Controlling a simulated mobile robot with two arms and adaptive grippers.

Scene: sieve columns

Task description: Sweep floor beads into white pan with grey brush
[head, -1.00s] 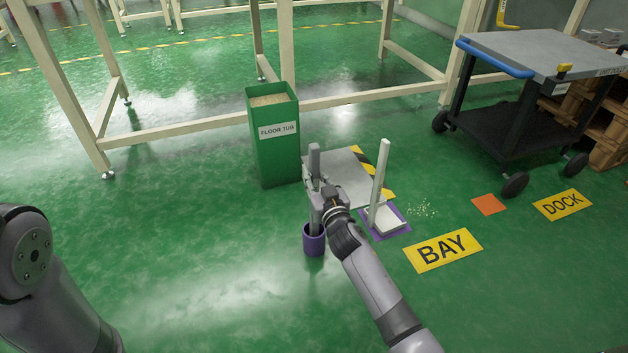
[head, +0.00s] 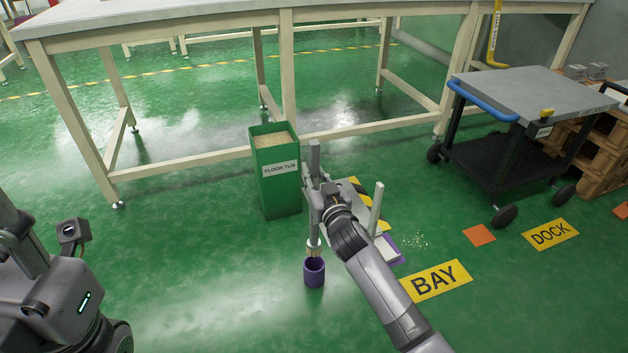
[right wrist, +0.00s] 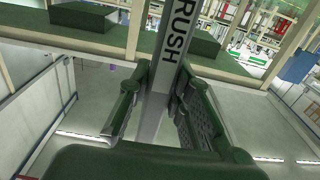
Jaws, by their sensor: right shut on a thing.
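My right gripper (head: 318,192) is shut on the upright handle of the grey brush (head: 314,158). The brush's pale bristles hang just over the purple holder (head: 314,273). In the right wrist view, the brush handle (right wrist: 174,50), with letters "RUSH", stands between the fingers (right wrist: 158,95). The white pan (head: 387,247), with a tall upright handle, is on a purple mat (head: 399,260) right of my right arm, which partly hides it. Small pale beads (head: 414,242) lie scattered on the green floor right of the pan. My left arm shows at the left edge; its fingers are not visible.
A green floor tub (head: 277,185) stands behind the brush. A grey plate with striped edge (head: 352,187) lies beside it. BAY (head: 436,282) and DOCK (head: 550,234) signs, an orange square (head: 479,235) and a cart (head: 530,95) are to the right. The front-left floor is clear.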

